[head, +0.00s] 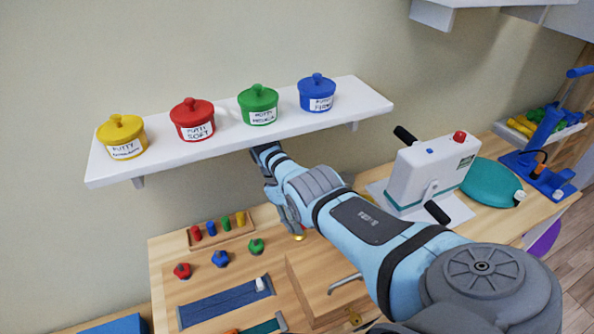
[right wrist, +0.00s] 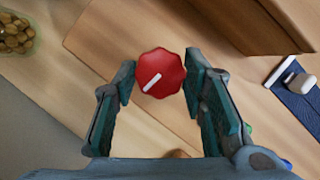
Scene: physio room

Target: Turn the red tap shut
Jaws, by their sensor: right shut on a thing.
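The red tap (right wrist: 160,74) shows in the right wrist view as a round, scalloped red knob with a white line running slantwise from its lower left towards its middle. My right gripper (right wrist: 160,80) has one finger on each side of it and is shut on it. In the head view my right gripper (head: 291,222) points down at the wooden board, behind the wooden box. There the gripper hides nearly all of the tap. My left gripper is in neither view.
Red (head: 182,271), blue (head: 220,259) and green (head: 256,247) knobs stand on the board to the left. A wooden box (head: 318,290) stands close by. A shelf (head: 222,140) with several putty pots hangs above. A white crank machine (head: 425,172) is to the right.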

